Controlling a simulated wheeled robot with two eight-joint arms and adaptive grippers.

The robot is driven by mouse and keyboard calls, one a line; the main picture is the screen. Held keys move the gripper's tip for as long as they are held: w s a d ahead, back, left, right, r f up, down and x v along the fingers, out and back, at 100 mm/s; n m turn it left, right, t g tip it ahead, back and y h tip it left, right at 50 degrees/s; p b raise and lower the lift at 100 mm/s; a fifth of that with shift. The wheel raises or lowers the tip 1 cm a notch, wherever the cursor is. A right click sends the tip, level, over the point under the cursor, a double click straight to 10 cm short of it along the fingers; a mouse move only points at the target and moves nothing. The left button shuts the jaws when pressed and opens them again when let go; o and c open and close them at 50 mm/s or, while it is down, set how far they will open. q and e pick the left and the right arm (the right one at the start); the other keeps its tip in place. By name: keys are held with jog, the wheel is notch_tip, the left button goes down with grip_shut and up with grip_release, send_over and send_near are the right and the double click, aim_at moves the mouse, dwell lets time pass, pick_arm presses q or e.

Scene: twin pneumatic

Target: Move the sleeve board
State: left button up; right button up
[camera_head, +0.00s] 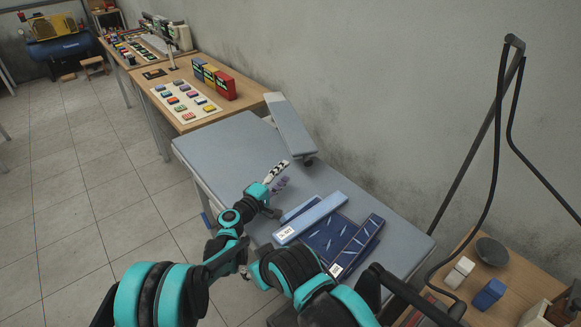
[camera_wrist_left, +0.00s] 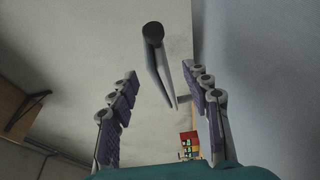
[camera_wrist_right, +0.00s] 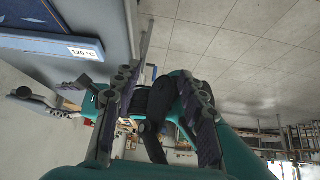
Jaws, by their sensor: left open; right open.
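The sleeve board (camera_head: 291,127) is a long pale grey board on a dark foot. It stands at the far wall-side edge of the grey table (camera_head: 225,147). My left gripper (camera_head: 279,175) is open and empty above the table, apart from the board on its near side. In the left wrist view what looks like the sleeve board (camera_wrist_left: 163,70) shows nearly edge-on, beyond and between the spread fingers (camera_wrist_left: 165,110). My right gripper (camera_wrist_right: 155,115) is open, with nothing held between its fingers, low beside a table edge. The head view does not show its fingers clearly.
A light blue labelled bar (camera_head: 311,218), a dark blue patterned pad (camera_head: 330,237) and a dark blue labelled bar (camera_head: 358,246) lie on the near table half. A wooden table (camera_head: 160,75) with coloured blocks adjoins the far end. The wall is close on the right.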

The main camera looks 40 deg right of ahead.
aim_at(305, 162)
pick_arm(q)
jog(key=shift+s+a, duration=0.2)
jog(key=shift+a, duration=0.25)
